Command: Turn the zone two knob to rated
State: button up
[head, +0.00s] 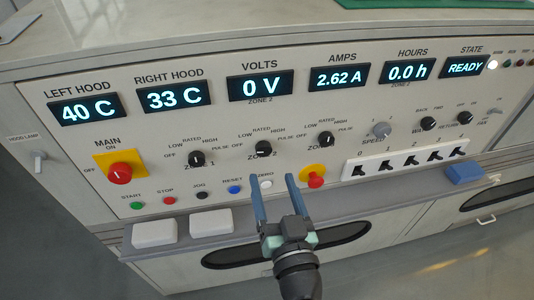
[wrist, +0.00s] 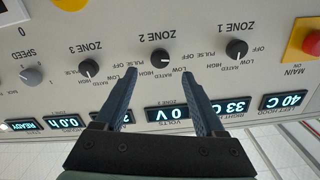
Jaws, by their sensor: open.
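The zone two knob (head: 263,149) is the middle of three black knobs on the sloped panel, with OFF, LOW, RATED, HIGH and PULSE around it. It also shows in the upside-down wrist view (wrist: 160,59), just beyond the fingertips and between them. My gripper (head: 274,180) is open and empty, in front of the panel and below the knob in the head view. In the wrist view the two fingers (wrist: 159,74) are spread apart, and neither appears to touch the knob.
The zone 1 knob (head: 196,158) and zone 3 knob (head: 326,139) flank it. A red button on yellow (head: 316,181) sits right of the fingers. The volts display (head: 260,87) reads 0 V and the amps display (head: 339,76) 2.62 A. A ledge (head: 345,206) runs below.

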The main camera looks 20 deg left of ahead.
aim_at(264, 153)
jog(key=p+x, duration=0.1)
jog(key=x, duration=0.5)
jog(key=shift+w+a, duration=0.2)
grip_shut()
